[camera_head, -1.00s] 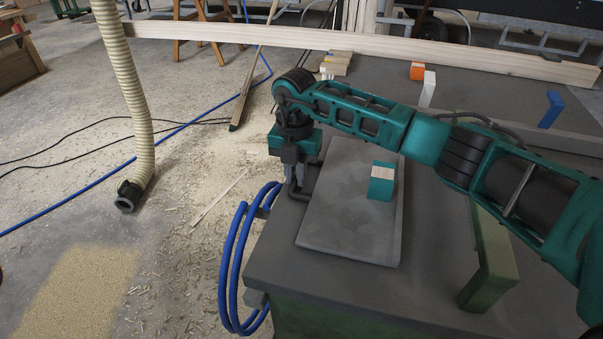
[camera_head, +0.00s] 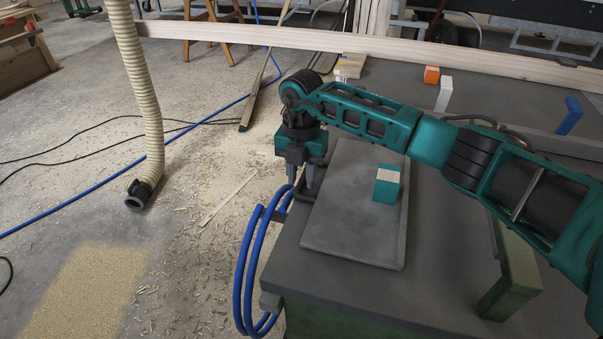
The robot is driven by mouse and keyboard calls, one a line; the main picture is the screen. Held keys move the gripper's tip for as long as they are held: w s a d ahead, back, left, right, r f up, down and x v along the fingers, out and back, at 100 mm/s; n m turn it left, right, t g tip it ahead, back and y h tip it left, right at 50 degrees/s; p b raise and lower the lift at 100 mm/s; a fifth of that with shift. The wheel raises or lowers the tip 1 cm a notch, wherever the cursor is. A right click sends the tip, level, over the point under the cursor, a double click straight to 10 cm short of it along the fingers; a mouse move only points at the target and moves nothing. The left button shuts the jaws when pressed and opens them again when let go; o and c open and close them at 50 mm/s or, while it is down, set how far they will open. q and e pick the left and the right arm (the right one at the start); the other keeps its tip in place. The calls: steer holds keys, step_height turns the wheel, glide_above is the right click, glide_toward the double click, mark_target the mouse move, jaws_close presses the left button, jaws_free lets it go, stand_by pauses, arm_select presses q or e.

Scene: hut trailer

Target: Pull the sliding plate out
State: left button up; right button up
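The sliding plate (camera_head: 345,225) is a flat grey slab lying on the dark grey bench top, close to its left edge. A dark bar handle (camera_head: 303,194) sits at its left side. A teal block with a pale, striped top (camera_head: 387,184) rests on the plate. My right gripper (camera_head: 301,183) points down at the handle, its two fingers visibly apart. The fingertips are at the handle; whether they touch it I cannot tell. My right arm crosses above the bench and hides part of the plate's far side. My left gripper is not in view.
Blue hose loops (camera_head: 250,270) hang at the bench's left edge beside the gripper. A green bracket (camera_head: 514,275) stands to the right of the plate. Orange (camera_head: 432,74), white (camera_head: 444,94) and blue (camera_head: 570,116) pieces stand farther back.

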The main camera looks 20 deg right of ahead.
steer(key=shift+o, duration=0.6)
arm_select(q)
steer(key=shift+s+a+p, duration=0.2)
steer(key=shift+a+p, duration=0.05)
steer(key=shift+p, duration=0.3)
arm_select(e)
step_height(320, 180, up, 13)
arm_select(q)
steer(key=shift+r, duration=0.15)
arm_select(e)
steer(key=shift+f, duration=0.1)
steer(key=shift+s, duration=0.1)
